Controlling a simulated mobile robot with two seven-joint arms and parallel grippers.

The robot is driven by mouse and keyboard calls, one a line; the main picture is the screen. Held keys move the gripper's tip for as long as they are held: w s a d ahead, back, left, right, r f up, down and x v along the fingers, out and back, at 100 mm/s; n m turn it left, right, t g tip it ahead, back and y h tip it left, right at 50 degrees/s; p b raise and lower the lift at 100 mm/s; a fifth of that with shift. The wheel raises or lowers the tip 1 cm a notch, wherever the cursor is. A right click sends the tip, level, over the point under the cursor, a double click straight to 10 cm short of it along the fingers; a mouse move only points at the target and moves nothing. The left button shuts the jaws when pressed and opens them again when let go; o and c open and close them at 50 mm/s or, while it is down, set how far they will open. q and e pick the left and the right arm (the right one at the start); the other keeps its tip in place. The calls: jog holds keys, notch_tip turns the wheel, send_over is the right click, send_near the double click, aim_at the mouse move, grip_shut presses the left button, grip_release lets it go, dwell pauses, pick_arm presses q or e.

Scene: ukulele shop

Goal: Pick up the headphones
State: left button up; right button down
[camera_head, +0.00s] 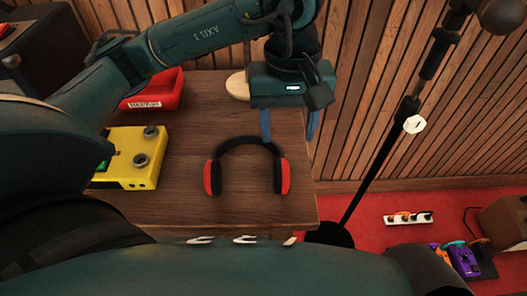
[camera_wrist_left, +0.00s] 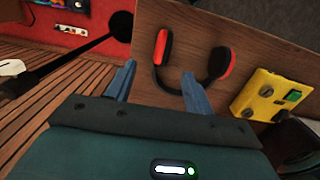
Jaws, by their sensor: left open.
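The headphones (camera_head: 249,146) lie on the wooden table (camera_head: 190,215), with a black band and red-backed ear cups. The band arches toward the back and the cups are toward the front. My left gripper (camera_head: 288,124) hangs over the far right part of the band, its blue fingers apart. In the left wrist view, the open, empty fingers (camera_wrist_left: 157,84) point toward the headphones (camera_wrist_left: 165,62), which show beyond them with part of the band hidden behind a finger. Whether a finger touches the band I cannot tell. My right gripper is not in view.
A yellow pedal box (camera_head: 128,170) with knobs stands left of the headphones; it also shows in the wrist view (camera_wrist_left: 264,95). A red bin (camera_head: 155,90) is behind it. A black microphone stand (camera_head: 375,160) rises right of the table edge. The table front is clear.

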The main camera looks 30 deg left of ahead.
aim_at(282, 161)
pick_arm(q)
jog(key=shift+w+a+f+y, duration=0.3)
jog(key=shift+w+a+f, duration=0.3)
jog(key=f, duration=0.5)
jog(key=shift+s+f, duration=0.25)
jog(key=shift+f, duration=0.05)
jog(key=shift+w+f, duration=0.1)
jog(key=shift+f, duration=2.85)
jog(key=shift+c, duration=0.4)
grip_shut()
